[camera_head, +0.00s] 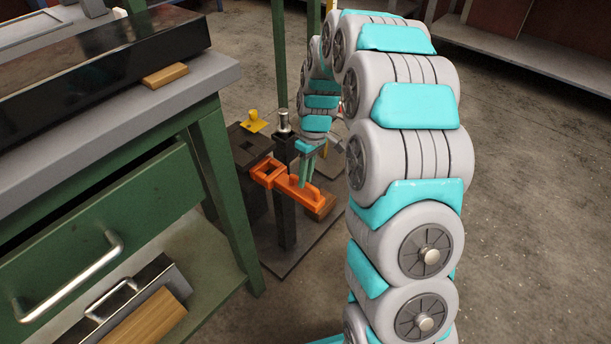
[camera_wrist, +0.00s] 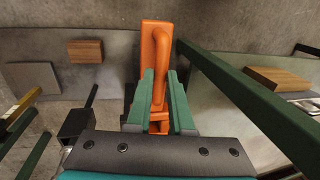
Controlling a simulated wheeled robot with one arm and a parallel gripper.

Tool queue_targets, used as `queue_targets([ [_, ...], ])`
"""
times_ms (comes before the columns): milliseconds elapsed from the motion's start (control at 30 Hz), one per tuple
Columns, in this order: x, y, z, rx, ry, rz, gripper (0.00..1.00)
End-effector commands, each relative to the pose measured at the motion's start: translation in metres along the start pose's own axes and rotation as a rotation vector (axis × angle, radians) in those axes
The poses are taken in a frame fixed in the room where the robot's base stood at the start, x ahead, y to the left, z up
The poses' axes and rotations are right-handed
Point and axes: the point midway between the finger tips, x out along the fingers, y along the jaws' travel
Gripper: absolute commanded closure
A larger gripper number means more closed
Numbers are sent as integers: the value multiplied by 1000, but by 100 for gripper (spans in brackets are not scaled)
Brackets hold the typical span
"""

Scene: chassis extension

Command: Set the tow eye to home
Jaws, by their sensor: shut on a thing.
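My gripper (camera_head: 307,172) is shut on an orange part, which I take for the tow eye (camera_head: 295,189). In the head view it has a long bar with a raised handle and a square open frame at its left end. In the wrist view the green fingers of my gripper (camera_wrist: 161,82) close on the handle of the orange tow eye (camera_wrist: 148,42). The part is held beside a dark upright post (camera_head: 285,215) with a metal pin (camera_head: 284,121) on top. Whether it touches the post cannot be told. No part is labelled home.
A dark block (camera_head: 247,146) with a square opening and a yellow knob (camera_head: 254,121) stands behind. The green workbench (camera_head: 225,190) is close on the left. Concrete floor (camera_head: 530,200) is open on the right.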

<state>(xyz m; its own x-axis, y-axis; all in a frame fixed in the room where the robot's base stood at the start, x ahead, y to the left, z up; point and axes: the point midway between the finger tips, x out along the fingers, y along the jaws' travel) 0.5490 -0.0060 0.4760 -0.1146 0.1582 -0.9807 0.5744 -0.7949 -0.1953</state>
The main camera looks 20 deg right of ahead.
Motion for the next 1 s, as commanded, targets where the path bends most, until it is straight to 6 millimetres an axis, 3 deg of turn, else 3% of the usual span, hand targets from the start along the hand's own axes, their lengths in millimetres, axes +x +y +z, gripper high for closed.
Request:
queue_targets([
  [867, 0, 0, 0, 0, 0, 1, 100],
  [1000, 0, 1, -8, -1, 1, 1, 100],
])
